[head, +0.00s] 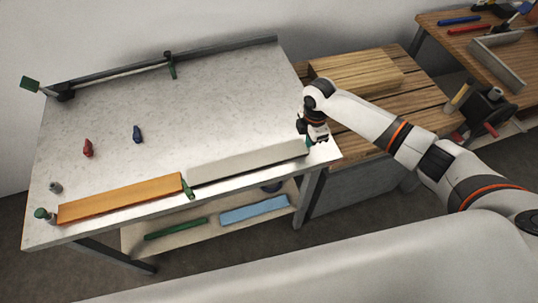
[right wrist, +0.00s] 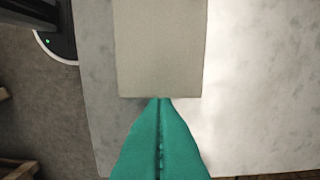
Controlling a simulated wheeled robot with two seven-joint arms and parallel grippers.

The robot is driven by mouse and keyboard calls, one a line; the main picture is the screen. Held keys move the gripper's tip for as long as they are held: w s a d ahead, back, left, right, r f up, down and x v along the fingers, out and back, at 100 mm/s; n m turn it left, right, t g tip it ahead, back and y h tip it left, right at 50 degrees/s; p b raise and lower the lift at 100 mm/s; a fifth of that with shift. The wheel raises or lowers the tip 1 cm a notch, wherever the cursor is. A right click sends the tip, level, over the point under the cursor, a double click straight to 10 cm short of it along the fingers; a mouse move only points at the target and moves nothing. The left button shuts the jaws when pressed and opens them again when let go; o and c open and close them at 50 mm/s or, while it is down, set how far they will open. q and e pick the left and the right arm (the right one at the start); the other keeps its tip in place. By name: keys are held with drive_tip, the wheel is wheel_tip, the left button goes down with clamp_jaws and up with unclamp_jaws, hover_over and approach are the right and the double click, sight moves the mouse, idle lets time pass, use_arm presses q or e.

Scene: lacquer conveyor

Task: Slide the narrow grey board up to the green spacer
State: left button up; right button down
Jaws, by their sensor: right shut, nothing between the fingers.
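The narrow grey board (head: 245,162) lies along the front edge of the light tabletop. The small green spacer (head: 188,188) is at its left end, between it and an orange-brown board (head: 120,199); I cannot tell whether the grey board touches the spacer. My right gripper (head: 308,143) is at the board's right end, pointing down. In the right wrist view its teal fingers (right wrist: 160,100) are shut and empty, with their tips at the end edge of the grey board (right wrist: 160,48). Contact there looks close but is not certain. My left gripper is not in view.
Red (head: 88,148) and blue (head: 137,134) pieces stand on the open tabletop behind the boards. A long rail (head: 220,52) runs along the back edge. A slatted wooden table (head: 360,110) with a wood block (head: 350,72) stands to the right.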

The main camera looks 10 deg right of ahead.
drive_tip(key=shift+a, duration=0.25)
drive_tip(key=shift+d, duration=0.15)
drive_tip(key=shift+d, duration=0.9)
wheel_tip(320, 180, up, 6)
drive_tip(key=p, duration=0.7)
